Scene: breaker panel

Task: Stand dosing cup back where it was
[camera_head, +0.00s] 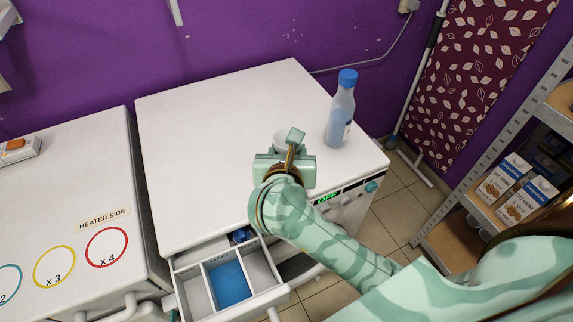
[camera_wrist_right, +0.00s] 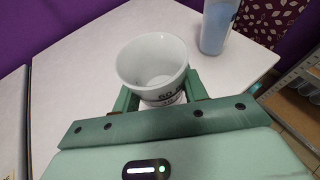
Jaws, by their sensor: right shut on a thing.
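The dosing cup (camera_wrist_right: 155,62) is white, with dark markings on its side; its open mouth shows empty in the right wrist view. My right gripper (camera_wrist_right: 160,97) is shut on the cup, one finger on each side. In the head view the cup (camera_head: 284,137) is mostly hidden behind my right gripper (camera_head: 285,155). The cup is over the front right part of the white machine top (camera_head: 210,130). I cannot tell whether its base touches the top. My left gripper is not in view.
A blue-capped bottle (camera_head: 341,112) stands right of the cup, near the machine's right edge. An open detergent drawer (camera_head: 262,299) juts from the front, below left of my arm. The machine top's left and back are clear. Shelves (camera_head: 488,205) with cartons stand right.

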